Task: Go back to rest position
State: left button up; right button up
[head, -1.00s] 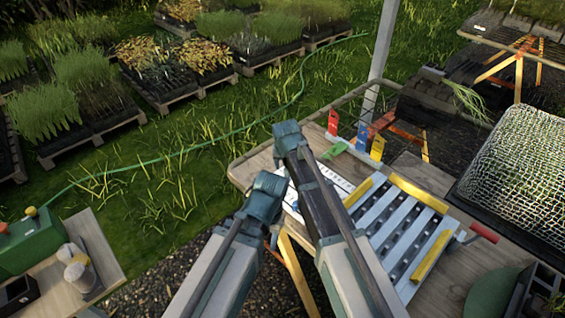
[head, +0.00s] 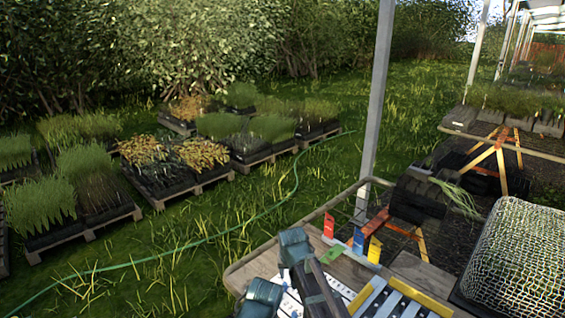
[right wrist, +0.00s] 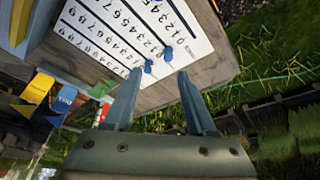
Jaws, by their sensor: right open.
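My right gripper (right wrist: 160,75) is open in the right wrist view, its two fingers apart with nothing held between them. Beyond the fingertips is a white card with printed rows of numbers (right wrist: 110,30). Two small blue pieces (right wrist: 148,68) show on the card near the fingertips; whether they touch the fingers I cannot tell. In the head view, the links of my two arms stand over the near left part of the wooden bench (head: 258,262). Neither gripper can be made out there, and my left gripper is not in view.
Red (head: 329,225), blue (head: 358,240) and yellow (head: 375,249) tags stand at the bench's back. A slatted rack (head: 385,300) and a mesh-covered tray (head: 515,260) lie right. A metal post (head: 377,100) rises behind. Open grass and a green hose (head: 190,243) lie left.

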jog(key=s+d+f+g, duration=0.1)
jog(key=s+d+g, duration=0.1)
jog(key=s+d, duration=0.65)
jog(key=s+d+g, duration=0.1)
jog(key=s+d, duration=0.5)
jog(key=s, duration=0.5)
jog(key=s+a+n+g+h, duration=0.1)
jog(key=s+a+n, duration=0.2)
jog(key=a, duration=0.8)
jog(key=s, duration=0.2)
jog(key=shift+s+a+n, duration=0.15)
jog(key=shift+s+n, duration=0.2)
jog(key=shift+n, duration=0.05)
jog(key=shift+f, duration=0.1)
dwell(0.9)
